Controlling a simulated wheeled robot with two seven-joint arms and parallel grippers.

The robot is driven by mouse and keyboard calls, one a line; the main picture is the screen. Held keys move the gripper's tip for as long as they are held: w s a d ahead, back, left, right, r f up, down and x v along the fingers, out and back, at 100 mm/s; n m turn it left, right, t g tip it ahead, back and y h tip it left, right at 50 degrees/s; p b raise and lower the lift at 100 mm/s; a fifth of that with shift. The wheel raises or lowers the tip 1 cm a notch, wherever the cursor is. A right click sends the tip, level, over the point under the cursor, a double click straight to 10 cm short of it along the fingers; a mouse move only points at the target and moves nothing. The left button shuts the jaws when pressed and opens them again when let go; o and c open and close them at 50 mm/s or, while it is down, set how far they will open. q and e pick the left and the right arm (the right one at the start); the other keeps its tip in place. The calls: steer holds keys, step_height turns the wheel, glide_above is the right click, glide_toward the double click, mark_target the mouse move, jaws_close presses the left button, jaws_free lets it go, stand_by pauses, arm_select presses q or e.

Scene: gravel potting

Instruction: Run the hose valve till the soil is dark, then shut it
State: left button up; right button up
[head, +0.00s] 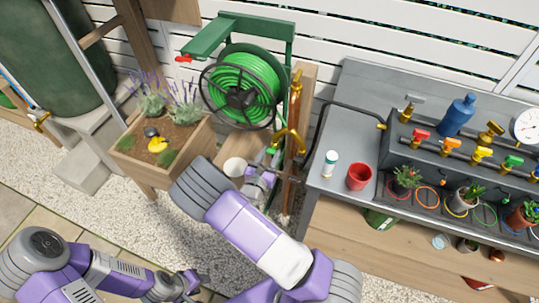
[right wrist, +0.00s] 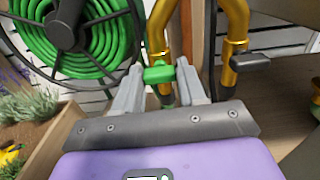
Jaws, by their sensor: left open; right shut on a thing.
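My right gripper (head: 268,160) is shut on a green valve handle (right wrist: 160,73) at a brass tap (right wrist: 157,40) by the wooden post. In the head view, only a little green shows at the fingers. Another brass tap (right wrist: 236,40) stands to its right in the wrist view. The green hose (head: 243,85) is coiled on its reel. Brown soil (head: 180,135) shows in the wooden planter (head: 196,147) among lavender and a yellow item. I cannot tell how wet it is. My left gripper (head: 186,286) is open and empty, low over the paving.
The grey bench (head: 345,130) at right holds a red cup (head: 360,177), a white bottle (head: 330,163), a blue bottle (head: 457,115), colored valves and several potted plants. Gravel (head: 135,215) lies open left of my right arm.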

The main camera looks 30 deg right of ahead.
steer(key=n+p, duration=0.6)
steer(key=p, duration=0.1)
steer(key=shift+r+n, duration=0.1)
steer(key=shift+n, duration=0.2)
steer(key=shift+n+p, duration=0.8)
steer(key=shift+p, duration=0.1)
steer(key=n+p, duration=0.2)
steer(key=n, duration=0.2)
steer(key=shift+n+p, duration=0.3)
steer(key=n, duration=0.1)
steer(key=n+p, duration=0.1)
steer(key=n, duration=0.2)
steer(key=shift+f+n, duration=0.25)
steer(key=shift+n, duration=0.15)
steer(key=shift+n+p, duration=0.3)
steer(key=o, duration=1.1)
steer(key=shift+c, duration=0.2)
steer(key=shift+a, duration=0.15)
